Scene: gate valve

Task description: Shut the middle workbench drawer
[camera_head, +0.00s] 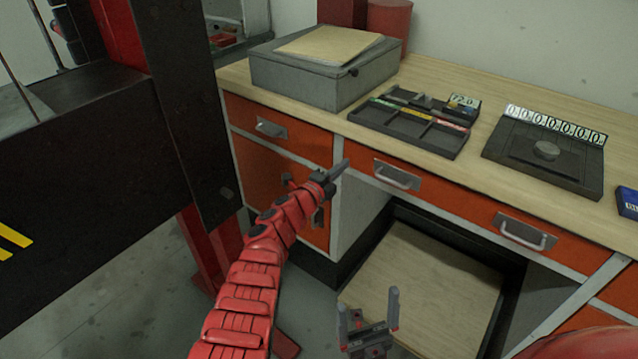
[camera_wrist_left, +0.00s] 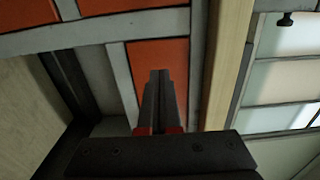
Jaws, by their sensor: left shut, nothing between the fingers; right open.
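The middle workbench drawer (camera_head: 455,203) is a wide orange front with two pale metal handles, one at its left (camera_head: 397,175) and one at its right (camera_head: 525,233). It looks about level with the bench frame; I cannot tell if a small gap is left. My left gripper (camera_head: 340,168) is shut and empty, its tips by the drawer's left end; contact is unclear. In the left wrist view, its closed fingers (camera_wrist_left: 160,78) overlap an orange panel (camera_wrist_left: 141,55) beside the wooden bench edge (camera_wrist_left: 225,65). My right gripper (camera_head: 368,302) is open and empty, low in front of the bench.
The wooden benchtop (camera_head: 480,88) carries a grey box (camera_head: 300,78), a divided tray (camera_head: 410,128) and a dark plate with number tags (camera_head: 545,150). Left of the middle drawer is another orange drawer (camera_head: 290,137). An open recess with a wooden panel (camera_head: 425,285) lies below.

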